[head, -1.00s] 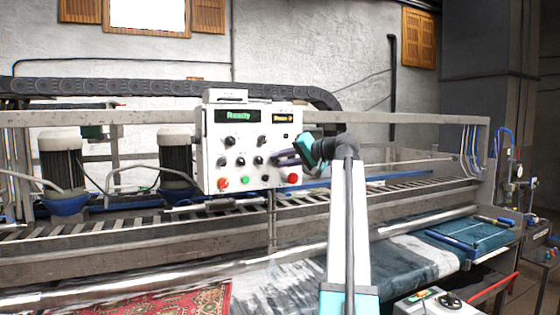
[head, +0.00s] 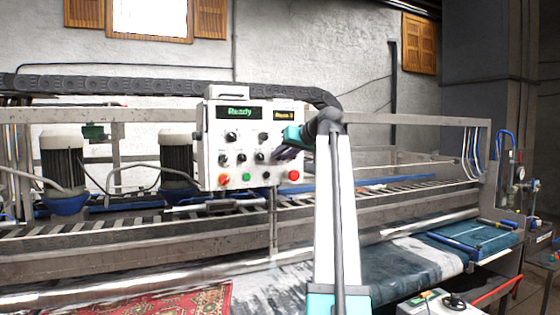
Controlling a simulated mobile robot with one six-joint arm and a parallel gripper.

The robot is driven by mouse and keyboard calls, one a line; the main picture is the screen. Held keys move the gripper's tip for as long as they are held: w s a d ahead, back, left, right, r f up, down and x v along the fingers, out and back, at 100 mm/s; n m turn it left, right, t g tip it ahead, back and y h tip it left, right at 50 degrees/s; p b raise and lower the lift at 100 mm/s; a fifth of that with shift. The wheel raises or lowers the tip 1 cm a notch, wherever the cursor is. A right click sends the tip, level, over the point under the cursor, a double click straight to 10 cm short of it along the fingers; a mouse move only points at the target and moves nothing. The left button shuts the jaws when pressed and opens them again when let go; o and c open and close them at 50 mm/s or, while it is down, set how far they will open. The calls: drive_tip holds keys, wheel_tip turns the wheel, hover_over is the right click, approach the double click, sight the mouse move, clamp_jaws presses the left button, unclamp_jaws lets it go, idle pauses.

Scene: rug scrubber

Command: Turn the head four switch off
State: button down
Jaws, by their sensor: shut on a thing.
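A white control panel (head: 210,150) hangs in front of the machine in the head view. Its green display (head: 238,113) reads "Ready", and a small amber display (head: 284,115) is too small to read surely. Black rotary switches (head: 241,158) stand in a lower row. The fourth place in that row, at the right end, is hidden behind my gripper (head: 279,154). My gripper reaches in from the right and is shut on the switch there, at the panel face. The switch's pointer direction and label cannot be seen.
A red button (head: 294,176) sits just below my gripper, with a green button (head: 246,177) and another red one (head: 224,180) to the left. A black cable chain (head: 150,88) runs above. A roller conveyor and blue-grey rug (head: 400,268) lie below.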

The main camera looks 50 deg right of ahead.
drive_tip(key=shift+w+a+r+n+g+h+b, duration=0.15)
drive_tip(key=shift+n+g+h+b, duration=0.2)
drive_tip(key=shift+n+h, duration=0.45)
drive_tip(key=shift+w+a+r+n+g+h+b, duration=0.1)
drive_tip(key=shift+a+n+g+h+b, duration=0.1)
drive_tip(key=shift+n+h+b, duration=0.55)
drive_tip(key=shift+w+a+r+n+g+h+b, duration=0.15)
drive_tip(key=shift+n+g+h, duration=0.1)
drive_tip(key=shift+n+h, duration=0.55)
drive_tip(key=shift+s+f+n, duration=0.1)
drive_tip(key=shift+n, duration=0.15)
drive_tip(key=c, duration=1.5)
unclamp_jaws()
drive_tip(key=shift+c, duration=0.2)
drive_tip(key=p+v, duration=0.8)
drive_tip(key=v, duration=0.5)
drive_tip(key=shift+s, duration=0.25)
drive_tip(key=shift+a+p, duration=0.1)
drive_tip(key=shift+p, duration=0.2)
